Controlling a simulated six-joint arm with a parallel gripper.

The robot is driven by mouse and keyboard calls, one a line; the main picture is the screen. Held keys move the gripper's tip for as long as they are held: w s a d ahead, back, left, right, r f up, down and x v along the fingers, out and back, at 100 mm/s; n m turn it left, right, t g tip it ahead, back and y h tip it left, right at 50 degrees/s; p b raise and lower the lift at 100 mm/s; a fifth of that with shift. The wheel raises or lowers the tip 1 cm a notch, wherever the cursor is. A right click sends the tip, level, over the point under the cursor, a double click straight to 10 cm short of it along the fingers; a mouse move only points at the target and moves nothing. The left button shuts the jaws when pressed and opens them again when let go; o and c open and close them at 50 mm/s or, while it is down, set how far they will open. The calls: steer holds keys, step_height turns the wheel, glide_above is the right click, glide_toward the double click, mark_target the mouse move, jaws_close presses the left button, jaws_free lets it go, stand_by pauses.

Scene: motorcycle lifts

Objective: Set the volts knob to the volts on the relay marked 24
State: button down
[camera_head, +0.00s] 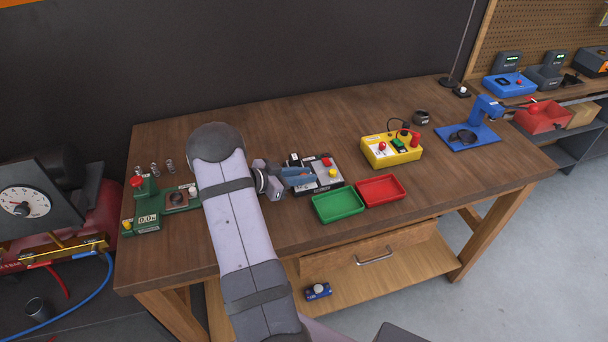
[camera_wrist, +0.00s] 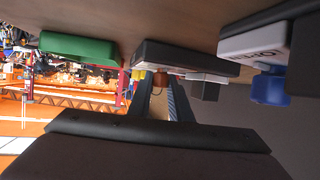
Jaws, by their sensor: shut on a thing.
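My gripper (camera_head: 287,179) reaches from the left to a black and white box (camera_head: 316,176) with a red and a yellow part on top. In the wrist view, upside down, my two fingers (camera_wrist: 160,88) are shut on a small brown knob-like part (camera_wrist: 160,79) at the black box (camera_wrist: 186,62). My arm and fingers cover part of this box in the head view. A white and black box (camera_wrist: 255,42) with a blue knob (camera_wrist: 270,87) is beside it in the wrist view. I cannot read a volts scale or a relay marked 24.
A yellow box (camera_head: 375,160) stands further right, before a blue press (camera_head: 467,141). A green device (camera_head: 143,220) is at left. The table's middle back is clear.

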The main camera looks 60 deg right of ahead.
steer(key=shift+r, duration=0.1)
steer(key=c, duration=1.9)
jaws_free()
steer(key=shift+a, duration=0.1)
steer(key=b+v, duration=0.2)
steer(key=v, duration=0.4)
steer(key=shift+w, duration=0.1)
steer(key=shift+w+a+r, duration=0.15)
steer(key=shift+w+a, duration=0.05)
steer(key=shift+a, duration=0.25)
